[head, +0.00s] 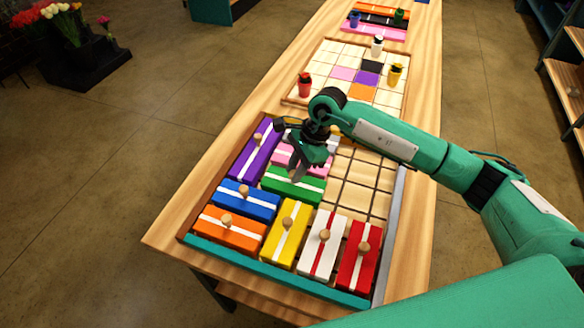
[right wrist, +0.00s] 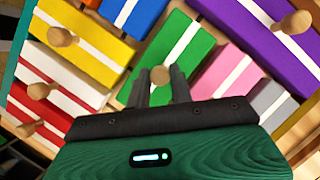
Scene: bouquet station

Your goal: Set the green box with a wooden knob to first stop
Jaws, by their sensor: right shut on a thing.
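The green box (head: 285,182) with a white stripe lies in the wooden tray, below the pink box and right of the blue box. It also shows in the right wrist view (right wrist: 180,62), where its wooden knob (right wrist: 160,75) sits between the two dark fingers. My right gripper (head: 297,173) is over the green box and shut on its knob, which the gripper mostly hides in the head view. The fingers also show in the right wrist view (right wrist: 161,88). My left gripper is not in view.
Purple (head: 258,150), blue (head: 246,200), orange (head: 229,228), yellow (head: 287,234), white (head: 322,243) and red (head: 359,257) knobbed boxes fill much of the tray. A pink box (head: 293,157) lies behind the green one. Bare grid cells (head: 362,180) lie to the right.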

